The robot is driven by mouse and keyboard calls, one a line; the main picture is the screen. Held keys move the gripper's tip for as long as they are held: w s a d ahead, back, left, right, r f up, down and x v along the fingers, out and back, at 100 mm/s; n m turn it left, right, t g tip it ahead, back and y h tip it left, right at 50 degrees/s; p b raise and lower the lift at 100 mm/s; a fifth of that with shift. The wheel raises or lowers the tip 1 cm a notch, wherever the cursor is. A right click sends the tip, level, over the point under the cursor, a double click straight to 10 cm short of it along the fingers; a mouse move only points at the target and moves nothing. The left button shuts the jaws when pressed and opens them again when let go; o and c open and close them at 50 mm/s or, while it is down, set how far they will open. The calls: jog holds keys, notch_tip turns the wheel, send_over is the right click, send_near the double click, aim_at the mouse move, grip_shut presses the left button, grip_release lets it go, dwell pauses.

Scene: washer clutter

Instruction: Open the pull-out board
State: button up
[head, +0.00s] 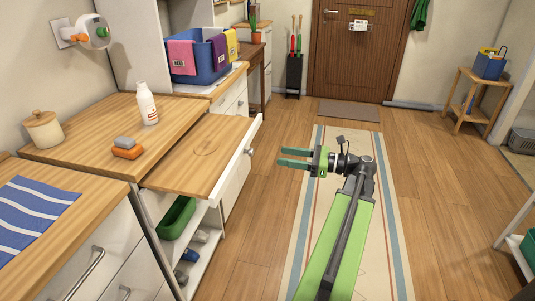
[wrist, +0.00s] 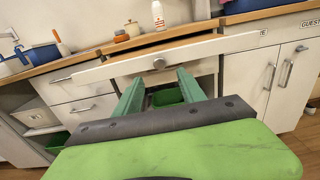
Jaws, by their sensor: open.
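The pull-out board (head: 190,170) is a wooden slab under the counter and stands well out from it in the head view. Its white front edge carries a small round metal knob (head: 249,151). In the wrist view the white front (wrist: 220,48) crosses the picture, with the knob (wrist: 159,63) near the middle. My gripper (head: 281,157) is open and empty, to the right of the knob and apart from it. In the wrist view my green fingers (wrist: 157,80) point toward the front, with the knob just beyond the gap between their tips.
On the counter (head: 85,130) stand a white bottle (head: 147,104), a lidded jar (head: 43,129) and sponges (head: 127,148). A green bin (head: 176,218) sits on an open shelf below the board. A blue basin (head: 200,60) stands farther back.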

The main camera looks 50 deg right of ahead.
jog(key=v, duration=0.7)
jog(key=shift+s+d, duration=0.15)
jog(key=shift+s, duration=0.05)
